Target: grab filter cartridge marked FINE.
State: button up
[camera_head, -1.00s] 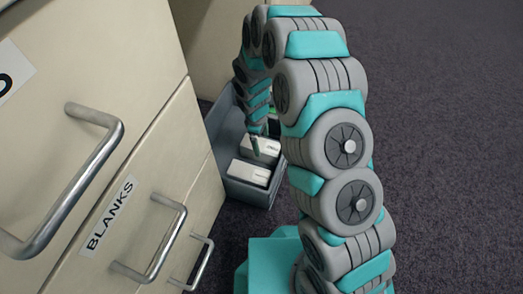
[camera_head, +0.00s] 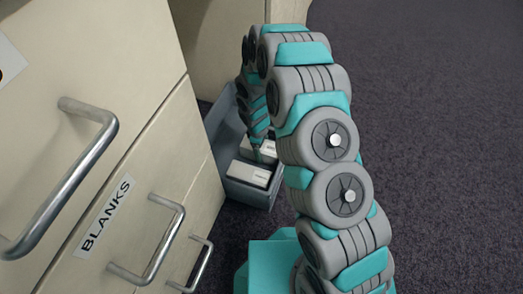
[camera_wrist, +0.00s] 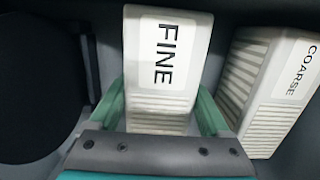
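The filter cartridge marked FINE (camera_wrist: 168,52) is a white box with ribbed lower sides, upright in the wrist view. My gripper (camera_wrist: 161,92) has one teal finger on each side of it, with a narrow dark gap showing at the sides; it looks open around the cartridge. A second white cartridge marked COARSE (camera_wrist: 270,85) stands to the right, tilted in the picture, outside the right finger.
A drawer front marked BLANKS (camera_head: 105,215) and metal handles (camera_head: 85,170) stand to the left. Dark carpet (camera_head: 440,120) lies open to the right. A round black shape (camera_wrist: 40,85) fills the wrist view's left side.

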jog(key=c, duration=1)
jog(key=shift+r, duration=0.1)
